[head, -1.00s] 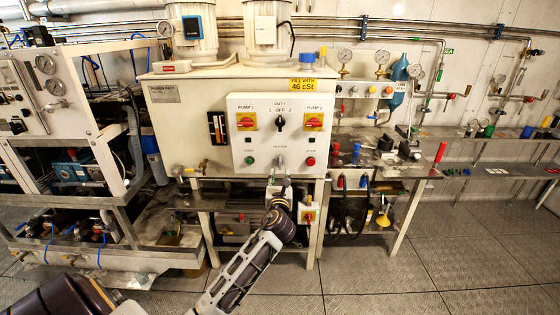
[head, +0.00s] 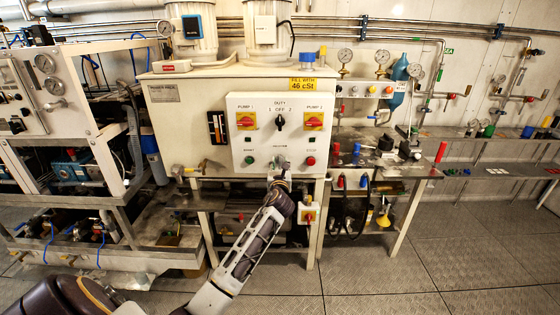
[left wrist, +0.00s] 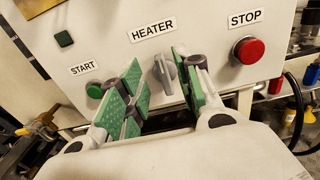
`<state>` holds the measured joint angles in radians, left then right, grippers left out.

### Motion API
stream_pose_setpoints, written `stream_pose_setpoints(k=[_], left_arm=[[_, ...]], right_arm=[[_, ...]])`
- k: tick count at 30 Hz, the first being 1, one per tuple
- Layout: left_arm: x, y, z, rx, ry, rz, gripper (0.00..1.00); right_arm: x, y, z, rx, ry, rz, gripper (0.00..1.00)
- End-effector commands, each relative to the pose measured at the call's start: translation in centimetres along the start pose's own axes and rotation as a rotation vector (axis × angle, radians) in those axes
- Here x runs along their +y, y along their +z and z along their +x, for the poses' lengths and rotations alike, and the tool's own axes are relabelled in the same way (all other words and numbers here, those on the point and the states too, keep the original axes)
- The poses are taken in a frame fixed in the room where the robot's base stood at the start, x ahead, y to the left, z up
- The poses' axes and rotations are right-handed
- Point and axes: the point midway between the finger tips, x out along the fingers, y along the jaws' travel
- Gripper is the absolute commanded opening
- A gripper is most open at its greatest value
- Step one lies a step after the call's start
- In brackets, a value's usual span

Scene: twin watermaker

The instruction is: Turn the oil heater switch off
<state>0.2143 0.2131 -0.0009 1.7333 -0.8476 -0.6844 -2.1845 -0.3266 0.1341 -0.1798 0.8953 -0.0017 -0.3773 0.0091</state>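The heater switch is a grey rotary knob (left wrist: 165,72) below the HEATER label on the white control panel (head: 240,105). Its handle stands about upright relative to the label. In the left wrist view my left gripper (left wrist: 158,92) is open, with green-padded fingers on either side of the knob's line. The knob shows in the gap beyond the fingers, and I see no clear contact. In the head view my left gripper (head: 280,178) is in front of the panel's lower middle and largely hides the knob. My right gripper is not in view.
A green START button (left wrist: 95,90) is left of the knob, close to the left finger. A red STOP button (left wrist: 248,50) is to the right. The DUTY selector (head: 280,122) and two red-and-yellow pump switches are above. A red-and-yellow switch box (head: 309,215) hangs below the panel.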

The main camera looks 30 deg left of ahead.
Motion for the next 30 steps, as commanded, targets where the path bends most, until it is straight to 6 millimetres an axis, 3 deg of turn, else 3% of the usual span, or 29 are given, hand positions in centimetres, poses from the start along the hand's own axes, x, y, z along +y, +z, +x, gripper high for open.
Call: stream_pose_setpoints(k=[15, 30], left_arm=[[0.0, 0.0, 4.3, 0.0, 0.0, -0.001, 0.34], [0.0, 0.0, 4.9, 0.001, -0.001, 0.0, 0.31]], right_arm=[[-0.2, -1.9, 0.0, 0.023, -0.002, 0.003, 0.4], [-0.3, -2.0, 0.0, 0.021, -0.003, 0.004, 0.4]])
